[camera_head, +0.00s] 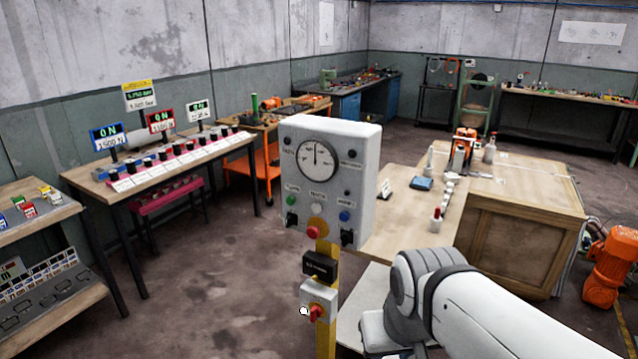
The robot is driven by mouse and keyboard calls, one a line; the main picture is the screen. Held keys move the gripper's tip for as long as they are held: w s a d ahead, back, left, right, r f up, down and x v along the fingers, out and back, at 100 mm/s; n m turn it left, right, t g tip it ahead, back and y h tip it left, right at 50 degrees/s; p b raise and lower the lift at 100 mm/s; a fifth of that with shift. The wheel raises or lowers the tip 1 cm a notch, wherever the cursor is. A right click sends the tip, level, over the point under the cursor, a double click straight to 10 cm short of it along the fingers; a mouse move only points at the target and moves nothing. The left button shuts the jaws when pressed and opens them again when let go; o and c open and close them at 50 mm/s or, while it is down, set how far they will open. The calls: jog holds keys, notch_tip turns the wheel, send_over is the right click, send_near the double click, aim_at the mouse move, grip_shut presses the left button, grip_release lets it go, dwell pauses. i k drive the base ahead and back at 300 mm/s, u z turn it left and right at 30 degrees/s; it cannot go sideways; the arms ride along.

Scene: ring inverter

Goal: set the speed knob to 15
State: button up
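A grey control box (366,185) stands on a yellow post in the middle of the view. Its face carries a round dial gauge (317,160), small dark knobs, and green, white, blue and red buttons. A black box (320,267) with an unreadable face sits below it. Lower on the post is a light grey box with a red knob (317,313). A small white round thing (303,311) shows at its left edge. I cannot tell which control is the speed knob or read its setting. My arm enters at lower right; its gripper is not in view.
A wooden bench (500,188) stands behind the post at right, close to my arm. A table (240,138) with a row of switches and green-lit displays stands at left. An orange machine (610,268) is at far right. The floor (215,285) left of the post is clear.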

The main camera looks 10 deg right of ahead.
aim_at(290, 221)
jog(key=z, duration=1.7)
jog(key=k, duration=1.4)
jog(key=u, duration=0.55)
jog(key=i, duration=1)
jog(key=u, duration=0.05)
